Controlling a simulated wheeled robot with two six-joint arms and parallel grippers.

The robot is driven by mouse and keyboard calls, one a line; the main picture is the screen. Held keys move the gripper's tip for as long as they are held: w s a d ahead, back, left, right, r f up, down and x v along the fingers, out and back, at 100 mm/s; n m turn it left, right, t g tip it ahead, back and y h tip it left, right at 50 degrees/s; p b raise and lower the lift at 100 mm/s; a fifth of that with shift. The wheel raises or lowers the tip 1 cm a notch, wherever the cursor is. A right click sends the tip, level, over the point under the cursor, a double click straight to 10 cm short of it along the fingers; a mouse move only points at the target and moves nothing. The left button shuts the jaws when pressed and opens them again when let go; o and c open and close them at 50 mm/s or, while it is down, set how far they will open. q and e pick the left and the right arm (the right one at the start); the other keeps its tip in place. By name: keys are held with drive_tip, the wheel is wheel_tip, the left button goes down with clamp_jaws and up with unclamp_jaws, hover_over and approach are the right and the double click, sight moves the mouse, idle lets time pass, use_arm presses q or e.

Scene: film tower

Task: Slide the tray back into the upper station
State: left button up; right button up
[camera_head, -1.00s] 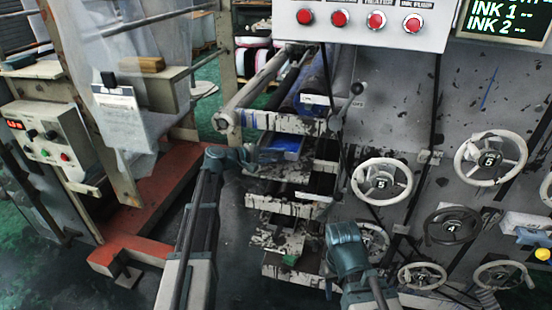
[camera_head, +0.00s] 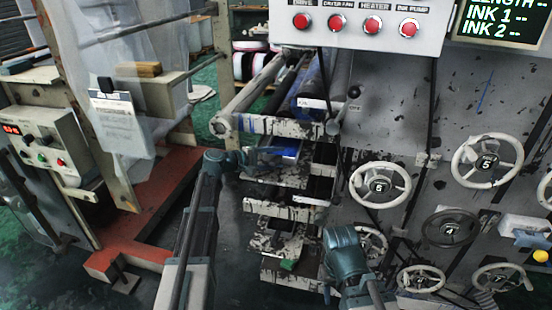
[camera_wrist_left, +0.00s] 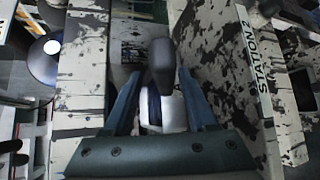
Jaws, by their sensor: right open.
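The press has an upper station on the left of its grey side panel, with a blue-stained tray (camera_head: 286,147) showing at its open end in the head view. My left gripper (camera_head: 285,154) reaches in at that tray from the left. In the left wrist view its two blue fingers (camera_wrist_left: 159,82) stand apart, with a dark rounded handle (camera_wrist_left: 161,58) between their tips and gaps on both sides. A white and blue surface (camera_wrist_left: 165,112) shows below the handle. My right gripper (camera_head: 345,245) is low in front of the lower stations, empty as far as I see; its fingertips are hidden.
Handwheels (camera_head: 380,185) cover the side panel at right. A red-button box (camera_head: 372,25) hangs above. Lower station ledges (camera_head: 285,207) are under the tray. A red-based frame (camera_head: 150,200) with a film web stands left. A STATION 2 label (camera_wrist_left: 259,73) shows at right in the wrist view.

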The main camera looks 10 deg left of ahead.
use_arm(q)
drive_tip(key=p+v, duration=0.3)
drive_tip(key=v, duration=1.1)
drive_tip(key=shift+w, duration=0.1)
drive_tip(key=s+d+f+m+g+y+p, duration=0.2)
drive_tip(key=s+d+f+m+g, duration=0.3)
drive_tip(key=d, duration=0.5)
drive_tip(key=s+d+f+m+g+y+p, duration=0.1)
drive_tip(key=s+d+f+m+g+p, duration=0.15)
drive_tip(key=s+d, duration=0.55)
drive_tip(key=s+d+f+m+g+y+p, duration=0.2)
drive_tip(key=s+m+y, duration=0.5)
drive_tip(key=s, duration=0.6)
drive_tip(key=d+g+y, duration=0.1)
drive_tip(key=d+y, duration=0.1)
drive_tip(key=shift+s+d+y+p, duration=0.2)
drive_tip(key=shift+y+p, duration=0.1)
drive_tip(key=shift+p, duration=0.1)
